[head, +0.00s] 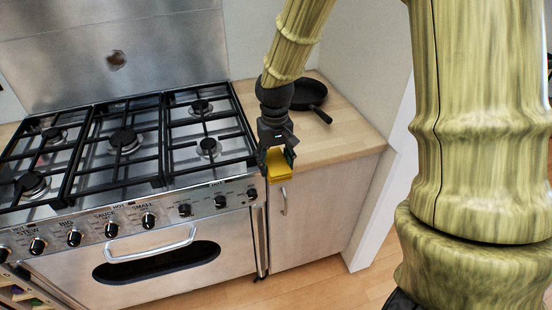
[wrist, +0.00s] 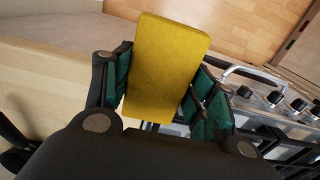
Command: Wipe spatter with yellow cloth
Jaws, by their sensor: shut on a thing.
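The yellow cloth (head: 279,167) is a folded block held between the fingers of my gripper (head: 276,156). In the wrist view the cloth (wrist: 165,68) sits between the green-padded fingers and sticks out past their tips. My gripper is shut on it, in front of the wooden counter's front edge, just right of the cooker. The spatter (head: 116,60) is a brown-grey smudge on the steel splashback behind the hob, far to the left of my gripper and higher in the picture.
The range cooker (head: 150,232) has black grates (head: 121,139) over its burners and knobs along its front. A black pan (head: 311,95) stands on the wooden counter (head: 345,137) behind my gripper. Open floor (head: 330,278) lies in front of the cabinet.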

